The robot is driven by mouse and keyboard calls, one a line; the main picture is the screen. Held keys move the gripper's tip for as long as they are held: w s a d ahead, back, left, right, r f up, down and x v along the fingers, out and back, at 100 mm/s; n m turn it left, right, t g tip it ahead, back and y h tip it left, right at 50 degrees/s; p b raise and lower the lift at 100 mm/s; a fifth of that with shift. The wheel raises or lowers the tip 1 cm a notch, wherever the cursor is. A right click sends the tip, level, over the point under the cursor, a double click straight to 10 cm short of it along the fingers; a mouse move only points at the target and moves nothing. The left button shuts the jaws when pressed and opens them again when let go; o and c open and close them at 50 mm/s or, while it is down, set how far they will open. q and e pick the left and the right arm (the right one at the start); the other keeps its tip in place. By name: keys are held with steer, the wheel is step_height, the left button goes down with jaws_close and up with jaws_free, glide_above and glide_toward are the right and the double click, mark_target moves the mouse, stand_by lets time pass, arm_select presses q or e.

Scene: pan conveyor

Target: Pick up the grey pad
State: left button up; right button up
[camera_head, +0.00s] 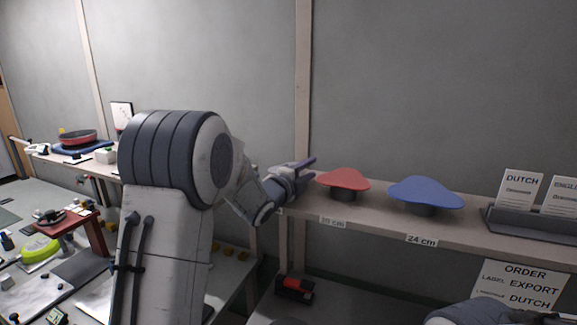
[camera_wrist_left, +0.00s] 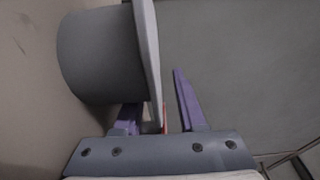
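The grey pad (camera_wrist_left: 149,50) shows edge-on in the left wrist view as a thin pale plate beside a thick grey cylinder (camera_wrist_left: 98,55), its stand. My left gripper (camera_wrist_left: 160,98) is open, with one purple finger on each side of the pad's edge. A gap shows between the pad and the right-hand finger. The other finger is partly hidden behind the stand and pad. In the head view my left gripper (camera_head: 302,166) is at the shelf, left of the red pad. I cannot make out the grey pad there. My right gripper is not in view.
The shelf (camera_head: 380,220) also holds a red pad (camera_head: 343,179) and a blue pad (camera_head: 426,191) on short dark stands. A card holder (camera_head: 530,226) stands at the right. A red and black object (camera_head: 295,287) lies below the shelf. A work table with tools is at left.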

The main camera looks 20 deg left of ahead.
arm_select(q)
jaws_close()
steer(key=shift+r, duration=0.1)
